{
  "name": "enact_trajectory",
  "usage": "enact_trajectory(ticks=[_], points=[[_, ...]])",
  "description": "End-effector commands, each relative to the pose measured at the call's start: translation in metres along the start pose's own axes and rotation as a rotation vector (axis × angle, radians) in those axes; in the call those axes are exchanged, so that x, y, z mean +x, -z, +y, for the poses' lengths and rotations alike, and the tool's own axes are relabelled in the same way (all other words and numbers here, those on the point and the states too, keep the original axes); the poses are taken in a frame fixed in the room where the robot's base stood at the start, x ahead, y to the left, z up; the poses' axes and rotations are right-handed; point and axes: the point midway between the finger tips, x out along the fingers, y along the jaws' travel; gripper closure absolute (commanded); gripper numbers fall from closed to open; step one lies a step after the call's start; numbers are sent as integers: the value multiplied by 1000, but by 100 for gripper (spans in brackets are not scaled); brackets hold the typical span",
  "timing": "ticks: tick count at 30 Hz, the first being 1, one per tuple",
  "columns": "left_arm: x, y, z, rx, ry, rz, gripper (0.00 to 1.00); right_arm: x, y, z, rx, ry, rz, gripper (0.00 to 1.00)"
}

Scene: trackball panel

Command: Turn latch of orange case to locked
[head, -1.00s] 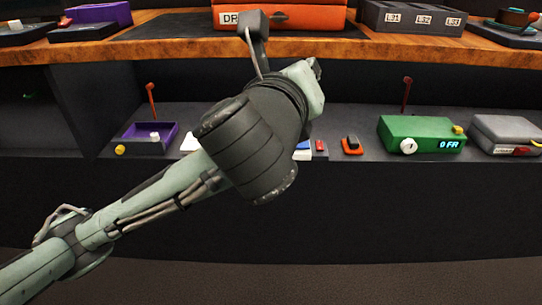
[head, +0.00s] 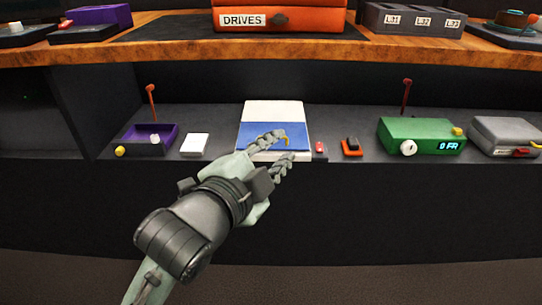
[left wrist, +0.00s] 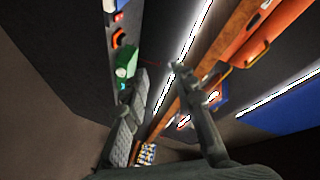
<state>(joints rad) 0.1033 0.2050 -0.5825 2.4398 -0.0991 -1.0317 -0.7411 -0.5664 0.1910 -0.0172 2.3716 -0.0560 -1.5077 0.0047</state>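The orange case (head: 310,18) with a "DRIVES" label (head: 243,20) sits on the upper wooden shelf; its top is cut off by the picture edge. In the left wrist view, orange surfaces (left wrist: 245,40) show at the upper right, apart from the fingers. My left gripper (head: 288,147) is open and empty, below the shelf in front of a white and blue panel (head: 272,134). Its spread fingers also show in the left wrist view (left wrist: 160,70). My right gripper is out of view.
The wooden shelf edge (head: 160,49) overhangs the lower ledge. On the ledge stand a purple tray (head: 165,131), a white block (head: 194,145), a small orange switch (head: 352,150), a green box (head: 428,133) and a grey case (head: 507,134). A dark triple-labelled box (head: 414,20) stands right of the orange case.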

Motion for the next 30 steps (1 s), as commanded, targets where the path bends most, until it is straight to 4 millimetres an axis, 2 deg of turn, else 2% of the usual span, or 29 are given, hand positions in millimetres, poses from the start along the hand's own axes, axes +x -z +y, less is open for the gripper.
enact_trajectory(ticks=[6, 17, 20, 23, 26, 27, 30], points=[[-6, -12, 6, -123, 8, -3, 73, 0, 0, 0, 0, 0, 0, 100], [-6, -13, 7, -138, 8, -6, 73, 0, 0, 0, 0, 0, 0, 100], [-4, -27, 13, -172, -15, -48, 73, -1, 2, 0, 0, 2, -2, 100], [-3, -65, 32, -268, -72, -162, 73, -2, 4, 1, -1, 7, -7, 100], [-12, -124, 66, -415, -145, -340, 73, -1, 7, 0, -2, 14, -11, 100], [-21, -149, 82, -479, -171, -421, 73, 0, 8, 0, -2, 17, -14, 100], [-53, -206, 124, -628, -224, -623, 73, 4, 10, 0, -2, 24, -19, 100]])
